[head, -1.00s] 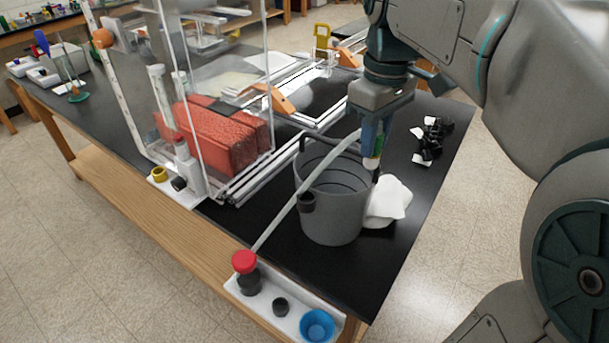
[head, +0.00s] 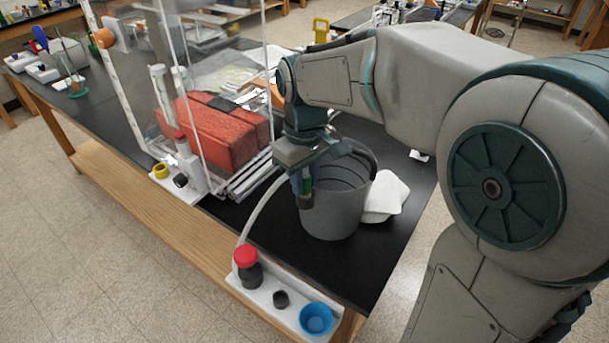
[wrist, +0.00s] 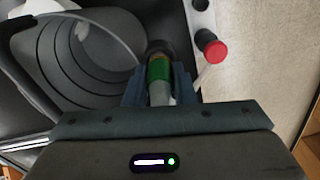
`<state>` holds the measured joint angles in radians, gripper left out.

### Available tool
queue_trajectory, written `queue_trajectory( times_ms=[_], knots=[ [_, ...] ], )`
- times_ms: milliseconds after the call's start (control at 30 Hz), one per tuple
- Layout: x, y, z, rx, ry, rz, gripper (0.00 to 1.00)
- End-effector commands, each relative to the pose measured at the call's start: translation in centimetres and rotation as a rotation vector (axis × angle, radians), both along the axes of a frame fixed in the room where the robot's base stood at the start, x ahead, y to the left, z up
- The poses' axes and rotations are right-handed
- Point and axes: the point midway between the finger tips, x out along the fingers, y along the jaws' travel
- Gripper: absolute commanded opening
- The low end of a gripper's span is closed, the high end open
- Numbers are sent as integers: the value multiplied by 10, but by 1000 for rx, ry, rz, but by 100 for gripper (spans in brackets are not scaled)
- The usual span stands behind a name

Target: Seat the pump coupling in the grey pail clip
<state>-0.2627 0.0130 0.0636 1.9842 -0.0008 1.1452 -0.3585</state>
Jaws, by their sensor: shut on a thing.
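The pump coupling (wrist: 159,70) has a green band, and my gripper (wrist: 157,88) is shut on it. In the head view my gripper (head: 303,180) points down at the left rim of the grey pail (head: 345,212). The dark pail clip (head: 306,202) is just below the green band. In the wrist view the coupling's far end meets the dark round clip (wrist: 158,47); I cannot tell whether it is inside or only above it.
A white cloth (head: 383,198) lies right of the pail. A clear enclosure with red blocks (head: 220,135) stands to the left.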

Motion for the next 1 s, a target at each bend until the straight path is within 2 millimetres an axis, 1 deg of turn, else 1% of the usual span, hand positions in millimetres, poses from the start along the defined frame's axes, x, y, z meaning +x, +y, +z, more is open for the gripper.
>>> queue_trajectory(
  times_ms=[267,367,400,467,767,867,967,1000],
  knots=[
    [0,0,-2,1,-1,0,1],
    [0,0,-5,1,-1,0,1],
    [0,0,-5,1,-1,0,29],
    [0,0,-4,1,-1,0,45],
    [0,0,-3,1,-1,0,45],
    [1,0,3,1,-3,0,45],
    [1,0,17,2,-5,-1,45],
    [1,0,25,2,-5,-1,45]
  ],
)
